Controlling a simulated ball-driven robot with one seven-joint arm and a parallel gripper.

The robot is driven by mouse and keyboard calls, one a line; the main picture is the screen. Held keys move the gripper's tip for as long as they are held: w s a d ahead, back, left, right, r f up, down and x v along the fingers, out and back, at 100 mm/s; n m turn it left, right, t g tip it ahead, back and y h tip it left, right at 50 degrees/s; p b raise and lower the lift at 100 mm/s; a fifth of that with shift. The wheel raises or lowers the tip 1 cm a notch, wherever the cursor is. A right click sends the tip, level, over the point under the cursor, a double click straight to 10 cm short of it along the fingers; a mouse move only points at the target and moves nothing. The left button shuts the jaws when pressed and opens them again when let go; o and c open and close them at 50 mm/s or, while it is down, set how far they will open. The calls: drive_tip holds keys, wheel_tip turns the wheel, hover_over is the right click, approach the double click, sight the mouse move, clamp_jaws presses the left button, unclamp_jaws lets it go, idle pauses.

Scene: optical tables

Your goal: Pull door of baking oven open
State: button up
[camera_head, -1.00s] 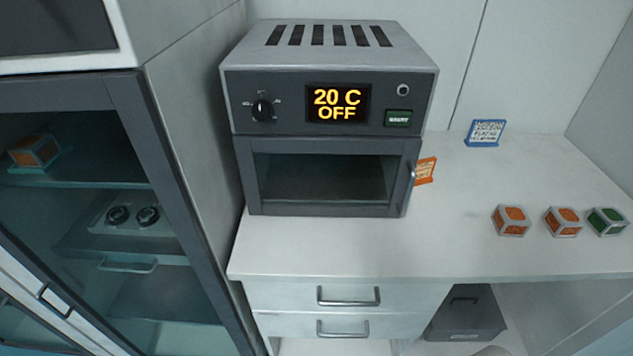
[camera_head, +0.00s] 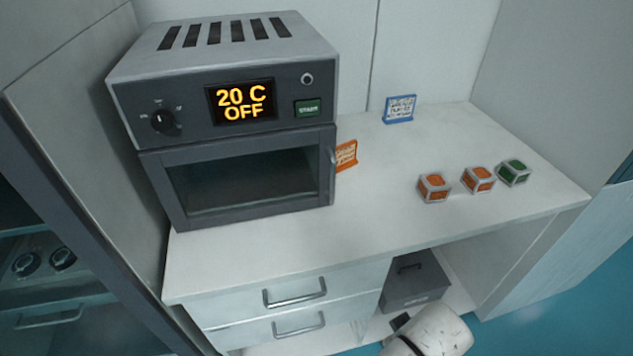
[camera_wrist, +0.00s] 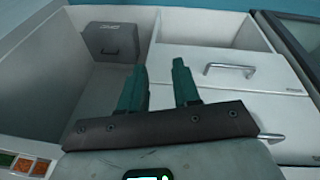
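The baking oven (camera_head: 225,60) stands on the white counter in the head view. It is grey, with a dark front and a display reading "20 C OFF". Its door (camera_head: 245,180) is a dark frame with a glass pane, and it is closed. The door handle (camera_head: 332,172) is a thin upright bar at the door's right edge. My gripper (camera_wrist: 158,66) shows in the wrist view with two teal fingers apart and nothing between them. It faces the drawers and open shelf below the counter, away from the oven door. The oven is not clear in the wrist view.
An orange sign (camera_head: 346,155) stands close beside the handle. A blue sign (camera_head: 399,109) and cubes (camera_head: 433,187) sit farther right on the counter. Drawers with a bar handle (camera_head: 295,293) and a grey box (camera_head: 413,280) are below. A tall glass-front cabinet is at left.

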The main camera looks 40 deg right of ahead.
drive_tip(key=w+d+r+m+t+h, duration=0.45)
drive_tip(key=w+r, duration=0.25)
drive_tip(key=w, duration=0.2)
drive_tip(key=t+h+b, duration=0.1)
drive_tip(key=t+h, duration=0.2)
drive_tip(key=t, duration=0.5)
approach(333, 185)
drive_tip(key=p+x, duration=0.2)
drive_tip(key=x, duration=0.8)
drive_tip(key=shift+w+d, duration=0.15)
drive_tip(key=shift+w, duration=0.1)
clamp_jaws()
